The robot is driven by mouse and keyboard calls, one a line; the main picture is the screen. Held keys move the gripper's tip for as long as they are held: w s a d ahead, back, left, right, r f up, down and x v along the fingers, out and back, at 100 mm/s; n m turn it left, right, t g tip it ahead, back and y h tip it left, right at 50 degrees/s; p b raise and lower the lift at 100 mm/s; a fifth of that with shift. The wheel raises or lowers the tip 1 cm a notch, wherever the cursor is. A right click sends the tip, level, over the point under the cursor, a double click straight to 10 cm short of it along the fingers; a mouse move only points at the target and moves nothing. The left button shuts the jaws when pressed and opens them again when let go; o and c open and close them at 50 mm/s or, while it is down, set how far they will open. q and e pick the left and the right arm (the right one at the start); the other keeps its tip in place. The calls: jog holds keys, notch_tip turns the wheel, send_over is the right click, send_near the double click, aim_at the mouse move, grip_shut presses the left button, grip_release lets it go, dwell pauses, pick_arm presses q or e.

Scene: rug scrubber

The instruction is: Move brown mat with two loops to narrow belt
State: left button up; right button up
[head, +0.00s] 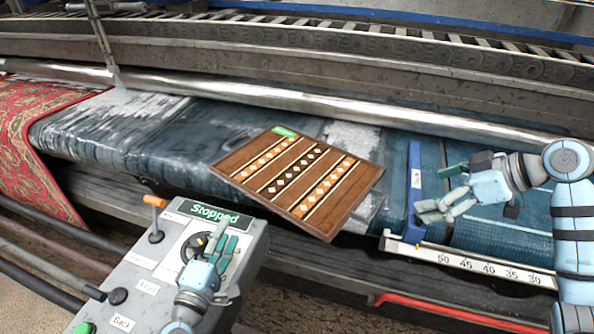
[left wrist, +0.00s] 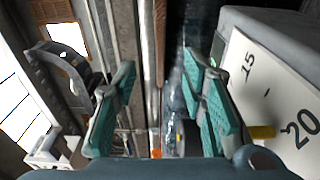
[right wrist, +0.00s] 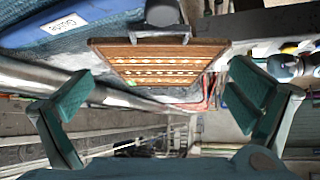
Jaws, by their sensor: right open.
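The brown mat (head: 270,189), with orange and white diamond stripes and a green label, lies flat on the wide blue belt (head: 180,135) in the head view. Its front corner reaches the belt's front edge. It also shows in the right wrist view (right wrist: 160,68); I cannot make out its loops. The narrow belt (head: 500,225) is right of the blue guide (head: 415,185). My right gripper (head: 447,190) is open and empty beside the guide, right of the mat and apart from it. My left gripper (head: 222,245) is open and empty over the control box, left of the mat's front corner.
The grey control box (head: 135,285) reads Stopped and has an orange-tipped lever (head: 155,202). A white ruler (head: 460,262) runs along the front. A red patterned rug (head: 40,140) lies at left. A metal roller (head: 300,103) crosses behind the mat.

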aim_at(246, 193)
pick_arm(q)
jog(key=x, duration=1.4)
jog(key=shift+w+d+f, duration=0.1)
jog(key=shift+w, duration=0.2)
pick_arm(e)
jog(key=x, duration=1.4)
jog(key=shift+w+f, duration=0.2)
pick_arm(q)
jog(key=shift+c, duration=0.4)
pick_arm(e)
jog(key=shift+c, duration=0.4)
pick_arm(q)
jog(key=c, duration=0.6)
pick_arm(e)
jog(key=c, duration=0.6)
pick_arm(q)
grip_shut()
pick_arm(e)
jog(key=c, duration=0.5)
